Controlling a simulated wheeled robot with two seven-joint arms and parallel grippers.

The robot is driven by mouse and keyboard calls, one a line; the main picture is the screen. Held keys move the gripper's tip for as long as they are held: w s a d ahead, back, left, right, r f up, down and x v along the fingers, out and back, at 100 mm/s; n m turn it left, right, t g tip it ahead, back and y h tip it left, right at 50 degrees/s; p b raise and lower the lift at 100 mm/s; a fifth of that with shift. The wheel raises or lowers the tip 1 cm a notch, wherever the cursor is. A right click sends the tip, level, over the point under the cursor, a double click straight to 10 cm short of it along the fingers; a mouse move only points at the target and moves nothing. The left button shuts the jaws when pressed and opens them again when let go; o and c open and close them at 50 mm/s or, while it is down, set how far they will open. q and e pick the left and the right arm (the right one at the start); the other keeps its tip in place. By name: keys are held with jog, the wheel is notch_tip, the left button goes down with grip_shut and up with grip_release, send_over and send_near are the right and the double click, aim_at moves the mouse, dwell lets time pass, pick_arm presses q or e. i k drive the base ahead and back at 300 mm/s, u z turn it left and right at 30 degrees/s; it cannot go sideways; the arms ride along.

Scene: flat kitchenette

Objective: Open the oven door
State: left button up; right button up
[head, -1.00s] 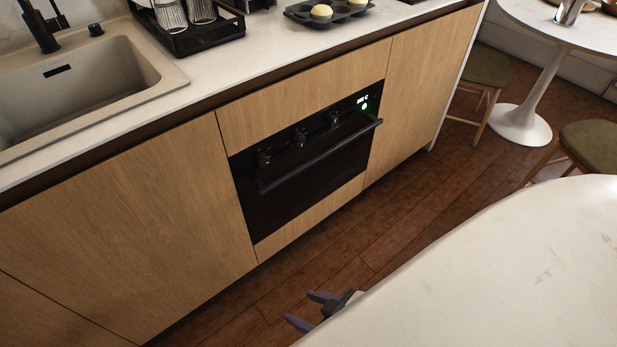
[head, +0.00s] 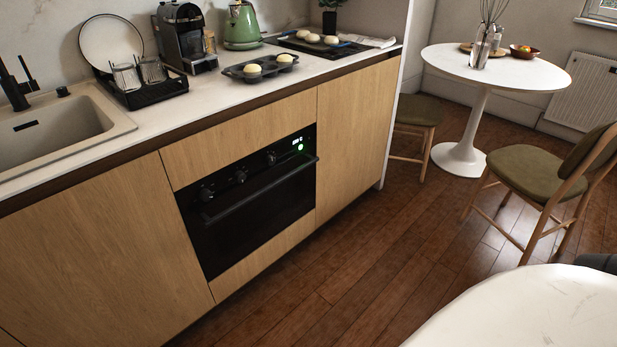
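The black built-in oven (head: 250,226) sits in the wooden cabinet row under the counter, left of the middle in the head view. Its door is shut and flush with the cabinet fronts. A long black bar handle (head: 262,189) runs across the top of the door. Above it is a panel with several dark knobs (head: 240,176) and a lit green display (head: 299,143). Neither of my grippers is in view now, and nothing touches the handle.
A white rounded surface (head: 530,315) fills the lower right corner. Wooden floor (head: 350,265) lies open before the oven. A green-seated chair (head: 520,180), a stool (head: 417,112) and a round white table (head: 520,68) stand at the right.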

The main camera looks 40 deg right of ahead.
aim_at(226, 229)
jog(key=z, duration=0.45)
jog(key=i, duration=1.35)
jog(key=z, duration=0.15)
